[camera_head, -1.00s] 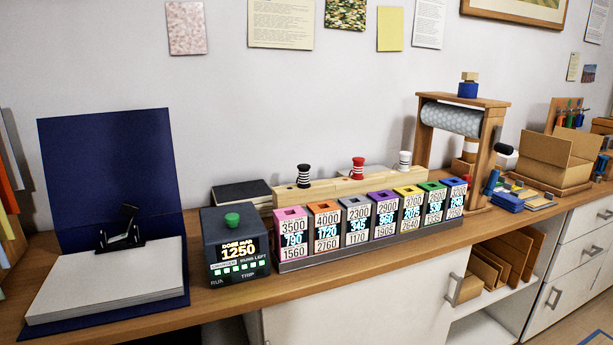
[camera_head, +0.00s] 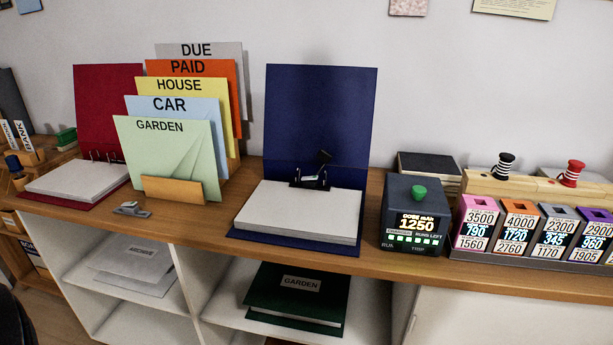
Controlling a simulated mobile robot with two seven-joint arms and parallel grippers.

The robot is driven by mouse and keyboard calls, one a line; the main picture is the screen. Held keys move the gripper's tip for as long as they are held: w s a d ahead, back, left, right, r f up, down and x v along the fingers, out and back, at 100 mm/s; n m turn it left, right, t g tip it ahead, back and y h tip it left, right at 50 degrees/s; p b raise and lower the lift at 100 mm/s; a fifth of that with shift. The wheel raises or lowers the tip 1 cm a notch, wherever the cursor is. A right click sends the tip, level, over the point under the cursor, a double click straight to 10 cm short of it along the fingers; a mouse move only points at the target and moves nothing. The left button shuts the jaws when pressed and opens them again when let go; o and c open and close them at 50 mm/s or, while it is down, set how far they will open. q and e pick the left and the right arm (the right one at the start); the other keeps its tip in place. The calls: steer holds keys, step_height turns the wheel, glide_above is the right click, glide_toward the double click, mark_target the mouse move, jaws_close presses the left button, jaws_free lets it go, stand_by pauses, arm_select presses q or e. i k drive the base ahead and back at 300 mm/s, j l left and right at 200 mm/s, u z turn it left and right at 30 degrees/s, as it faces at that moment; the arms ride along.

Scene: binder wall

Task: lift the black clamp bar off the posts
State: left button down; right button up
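A blue binder (camera_head: 320,110) stands open on the counter, its cover upright and a thick stack of white paper (camera_head: 298,211) on its base. A small black clamp mechanism (camera_head: 311,180) sits at the stack's back edge, with a black lever tilted up to the right. Pale metal shows at its middle; I cannot clearly separate bar and posts. A red binder (camera_head: 108,95) stands open at left, with thin upright posts behind its paper stack (camera_head: 78,180). Neither of my grippers is in view.
A wooden rack (camera_head: 172,190) of labelled folders stands between the binders. A small grey metal object (camera_head: 131,209) lies near the front edge. A dark box with a green knob (camera_head: 419,192) stands right of the blue binder. Bare counter shows before the rack.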

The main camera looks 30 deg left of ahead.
mark_target(312, 185)
steer(key=u, duration=1.05)
steer(key=i+j+z, duration=0.15)
steer(key=i+j, duration=0.15)
steer(key=i, duration=0.15)
steer(key=i+j+z, duration=0.15)
steer(key=i+j, duration=0.2)
steer(key=k, duration=0.8)
steer(key=i, duration=0.95)
